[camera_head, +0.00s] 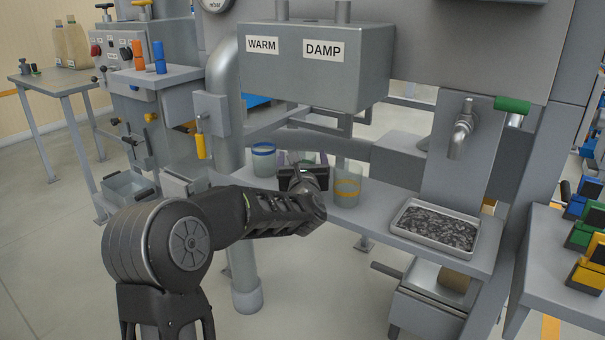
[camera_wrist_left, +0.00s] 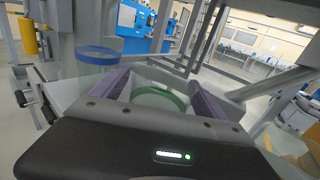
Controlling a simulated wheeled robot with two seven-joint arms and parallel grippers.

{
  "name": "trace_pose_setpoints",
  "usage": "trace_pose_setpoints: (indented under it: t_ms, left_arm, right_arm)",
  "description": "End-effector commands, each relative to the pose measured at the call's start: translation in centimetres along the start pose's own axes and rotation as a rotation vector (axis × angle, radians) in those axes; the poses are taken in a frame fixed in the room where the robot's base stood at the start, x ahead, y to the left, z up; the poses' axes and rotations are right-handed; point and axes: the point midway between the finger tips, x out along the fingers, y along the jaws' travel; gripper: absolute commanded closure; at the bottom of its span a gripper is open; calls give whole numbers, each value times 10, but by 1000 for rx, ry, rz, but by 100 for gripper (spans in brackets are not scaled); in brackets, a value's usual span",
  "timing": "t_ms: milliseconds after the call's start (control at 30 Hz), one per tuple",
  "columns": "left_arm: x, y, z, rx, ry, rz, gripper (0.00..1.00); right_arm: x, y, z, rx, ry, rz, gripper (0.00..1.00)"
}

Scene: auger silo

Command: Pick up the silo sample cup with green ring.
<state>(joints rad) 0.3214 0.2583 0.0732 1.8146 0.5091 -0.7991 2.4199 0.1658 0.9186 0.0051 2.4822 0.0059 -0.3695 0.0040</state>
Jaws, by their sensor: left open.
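The silo sample cup with green ring (camera_wrist_left: 160,99) shows in the left wrist view between the two purple-padded fingers of my left gripper (camera_wrist_left: 155,90). The fingers are apart, one on each side of the cup; I cannot tell whether they touch it. In the head view my left gripper (camera_head: 301,165) is over the shelf, and the cup is mostly hidden behind it. My right gripper is not in view.
A tray of dark grains (camera_head: 436,228) sits on the shelf (camera_head: 470,257) at right, below a metal tap (camera_head: 462,130). The grey box labelled WARM and DAMP (camera_head: 302,70) hangs above the cups. A vertical pipe (camera_head: 227,110) stands left of the shelf.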

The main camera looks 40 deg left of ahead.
Motion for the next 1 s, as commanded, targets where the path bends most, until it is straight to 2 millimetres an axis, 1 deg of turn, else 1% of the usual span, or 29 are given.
trace_pose_setpoints:
  t_ms: [300,333,1000]
  left_arm:
    - [0,0,0,-1,0,0,17]
    - [0,0,0,-1,0,0,18]
    - [0,0,0,-1,0,0,73]
  right_arm:
    - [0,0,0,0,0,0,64]
    - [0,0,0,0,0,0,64]
    - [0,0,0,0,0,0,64]
